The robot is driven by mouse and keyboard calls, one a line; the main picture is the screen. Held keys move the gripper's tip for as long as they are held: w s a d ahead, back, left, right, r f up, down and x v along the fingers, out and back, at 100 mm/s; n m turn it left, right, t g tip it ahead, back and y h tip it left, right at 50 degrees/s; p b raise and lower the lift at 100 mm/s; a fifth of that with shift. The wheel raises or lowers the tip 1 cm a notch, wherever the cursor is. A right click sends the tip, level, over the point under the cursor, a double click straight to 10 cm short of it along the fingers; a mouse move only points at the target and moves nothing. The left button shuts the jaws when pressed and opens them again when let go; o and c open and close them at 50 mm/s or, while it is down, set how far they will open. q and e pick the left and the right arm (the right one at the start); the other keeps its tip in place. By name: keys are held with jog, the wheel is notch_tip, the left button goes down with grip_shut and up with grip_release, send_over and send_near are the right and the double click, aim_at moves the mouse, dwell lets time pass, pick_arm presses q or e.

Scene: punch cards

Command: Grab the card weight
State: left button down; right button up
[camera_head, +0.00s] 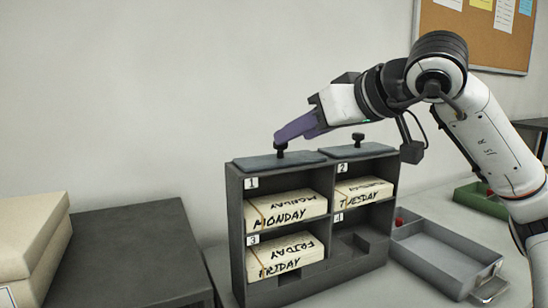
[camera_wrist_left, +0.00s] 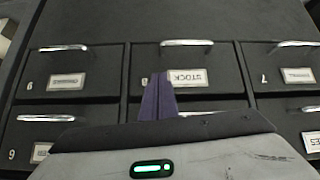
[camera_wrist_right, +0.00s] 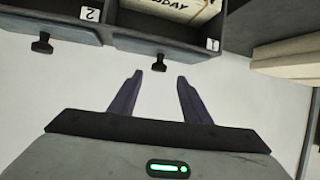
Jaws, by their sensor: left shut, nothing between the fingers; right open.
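Two flat blue-grey weights with dark knobs lie on top of the rack: one card weight (camera_head: 268,161) over compartment 1 and another weight (camera_head: 365,150) over compartment 2. My right gripper (camera_head: 284,136) is open and reaches from the right to the knob over compartment 1. In the right wrist view, that knob (camera_wrist_right: 160,63) lies just beyond and between the open fingertips (camera_wrist_right: 160,80); contact is not clear. The other knob (camera_wrist_right: 42,44) is off to the left. My left gripper (camera_wrist_left: 160,80) is shut and empty, facing labelled drawers, outside the head view.
The dark rack (camera_head: 238,225) holds card stacks marked Monday, Tuesday and Friday; compartment 4 has no stack. A grey tray (camera_head: 440,257) and a green tray (camera_head: 480,202) stand right. A beige box (camera_head: 30,245) sits left on a dark cabinet (camera_head: 140,245).

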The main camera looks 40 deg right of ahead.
aim_at(280, 152)
jog(key=x, duration=0.7)
jog(key=shift+w+d+f, duration=0.15)
jog(key=shift+f, duration=0.05)
grip_shut()
